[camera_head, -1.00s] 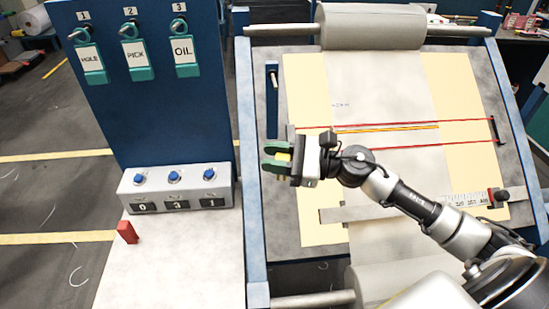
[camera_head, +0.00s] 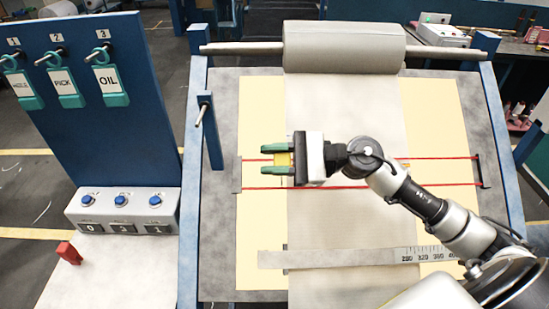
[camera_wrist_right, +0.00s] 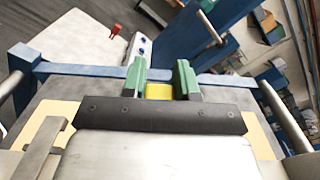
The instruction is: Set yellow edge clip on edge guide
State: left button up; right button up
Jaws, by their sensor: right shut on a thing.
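My right gripper (camera_head: 268,159) has green fingers shut on the yellow edge clip (camera_head: 284,158), above the left cream strip of the loom bed. The clip also shows between the fingers of the right gripper (camera_wrist_right: 160,72) in the right wrist view (camera_wrist_right: 159,91). Two red lines (camera_head: 430,184) cross the bed, close to the fingers in the picture. They run between a grey bar (camera_head: 237,174) at left and a dark bar (camera_head: 481,170) at right. I cannot tell which part is the edge guide, nor the clip's height. My left gripper is not in view.
A ruler bar (camera_head: 350,257) lies across the lower bed, and a cloth roll (camera_head: 343,47) is at the back. A blue post (camera_head: 209,133) stands at the left. A button box (camera_head: 122,209), tagged panel (camera_head: 90,110) and red block (camera_head: 69,252) are farther left.

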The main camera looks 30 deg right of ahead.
jog(key=shift+w+d+f+b, duration=0.25)
jog(key=shift+w+d+f, duration=0.1)
jog(key=shift+f, duration=0.25)
jog(key=shift+w+d+f+b, duration=0.2)
jog(key=shift+w+d+f, duration=0.1)
jog(key=shift+f, duration=0.25)
jog(key=shift+w+d+f+b, duration=0.1)
jog(key=shift+w+f+b, duration=0.4)
jog(key=shift+f, duration=0.4)
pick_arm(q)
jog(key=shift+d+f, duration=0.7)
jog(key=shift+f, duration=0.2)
pick_arm(e)
jog(key=shift+w+r, duration=0.1)
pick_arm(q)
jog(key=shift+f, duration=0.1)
pick_arm(e)
jog(key=shift+b, duration=0.35)
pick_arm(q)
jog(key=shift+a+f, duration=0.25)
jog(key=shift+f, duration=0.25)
pick_arm(e)
jog(key=shift+d, duration=0.1)
pick_arm(q)
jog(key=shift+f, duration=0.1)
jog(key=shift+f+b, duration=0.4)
jog(key=shift+b, duration=0.15)
